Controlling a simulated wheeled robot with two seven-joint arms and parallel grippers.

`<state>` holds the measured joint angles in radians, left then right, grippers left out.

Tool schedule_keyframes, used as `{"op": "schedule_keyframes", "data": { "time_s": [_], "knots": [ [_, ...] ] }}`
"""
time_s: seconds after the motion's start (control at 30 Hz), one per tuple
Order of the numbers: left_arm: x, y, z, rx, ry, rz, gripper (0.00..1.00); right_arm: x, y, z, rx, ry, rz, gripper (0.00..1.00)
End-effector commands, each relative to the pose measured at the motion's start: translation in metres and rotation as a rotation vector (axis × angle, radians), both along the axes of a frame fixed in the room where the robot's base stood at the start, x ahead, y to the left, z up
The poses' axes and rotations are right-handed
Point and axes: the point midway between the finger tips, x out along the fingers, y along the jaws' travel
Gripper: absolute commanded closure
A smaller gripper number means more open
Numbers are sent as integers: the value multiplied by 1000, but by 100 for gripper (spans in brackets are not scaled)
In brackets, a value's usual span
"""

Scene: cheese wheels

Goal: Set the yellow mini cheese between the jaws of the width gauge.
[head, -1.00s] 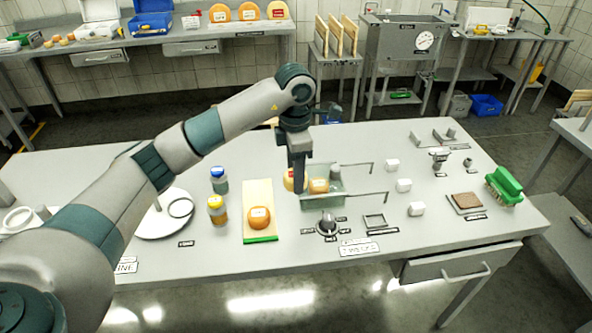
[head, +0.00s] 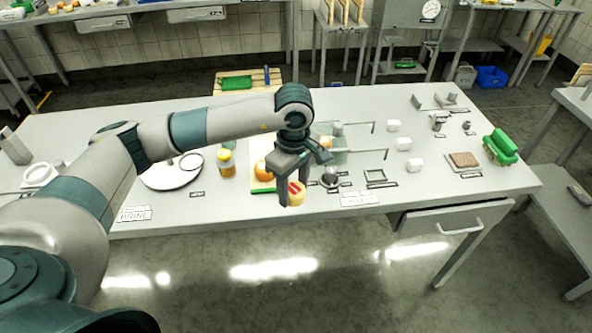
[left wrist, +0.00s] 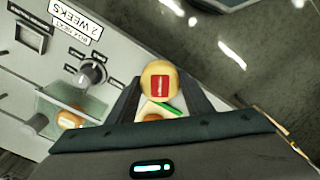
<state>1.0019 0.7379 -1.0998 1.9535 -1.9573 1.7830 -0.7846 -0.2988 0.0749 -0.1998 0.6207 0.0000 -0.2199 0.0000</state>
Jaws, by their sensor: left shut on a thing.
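My left gripper (head: 289,198) is shut on a yellow mini cheese (head: 297,195) with a red label. It holds the cheese in the air by the table's front edge, in front of the cutting board. In the left wrist view the cheese (left wrist: 158,78) sits between the two finger ends (left wrist: 160,92), its red label facing the camera. What looks like the width gauge (head: 436,107), with two upright grey blocks standing apart, is at the back right of the table. The space between its blocks looks empty. My right gripper is not in view.
A clear-walled bin (left wrist: 82,101) holds an orange cheese (left wrist: 69,119). Another orange cheese (head: 262,171) lies on the green-edged board (head: 259,187).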

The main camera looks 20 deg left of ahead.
Motion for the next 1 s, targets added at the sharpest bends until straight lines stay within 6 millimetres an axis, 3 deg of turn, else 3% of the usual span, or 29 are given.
{"op": "schedule_keyframes", "data": {
  "time_s": [0.4, 0.57, 1.0],
  "knots": [
    [-97, -21, -63, -1, 26, -914, 78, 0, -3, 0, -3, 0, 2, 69],
    [-126, -32, -80, -10, 24, -1207, 78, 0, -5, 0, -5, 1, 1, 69],
    [-132, -29, -84, -4, 26, -1284, 78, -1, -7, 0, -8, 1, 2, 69]
  ]
}}
